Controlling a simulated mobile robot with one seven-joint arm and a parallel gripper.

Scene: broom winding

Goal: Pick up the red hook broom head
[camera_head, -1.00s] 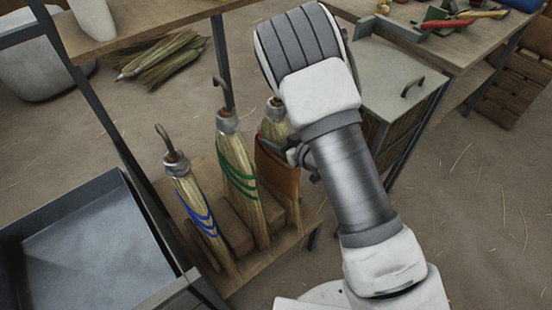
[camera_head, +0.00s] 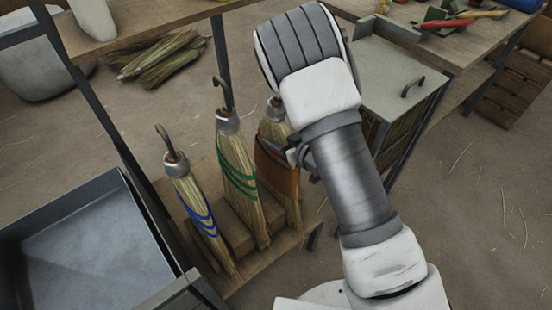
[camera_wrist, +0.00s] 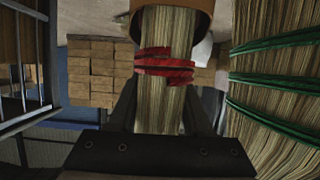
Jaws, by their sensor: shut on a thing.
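The red hook broom head (camera_wrist: 165,30) has pale straw with red bands (camera_wrist: 165,65) and a brown-orange sleeve (camera_head: 277,168). It stands upright at the right end of the low wooden rack (camera_head: 245,276), partly hidden by my arm in the head view. My gripper (camera_wrist: 162,104) is shut on its straw, one dark finger on each side, close to the red bands. The hook of this broom head is hidden. A green-banded broom head (camera_head: 238,175) stands close beside it and shows large at the right of the wrist view. A blue-banded one (camera_head: 192,200) stands farther left.
A grey metal tray (camera_head: 90,250) lies at the left. A dark upright post (camera_head: 221,60) rises behind the broom heads. A grey-topped cabinet (camera_head: 395,75) stands to the right of my arm, near a workbench with tools. Straw bundles (camera_head: 165,57) lie on the floor behind.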

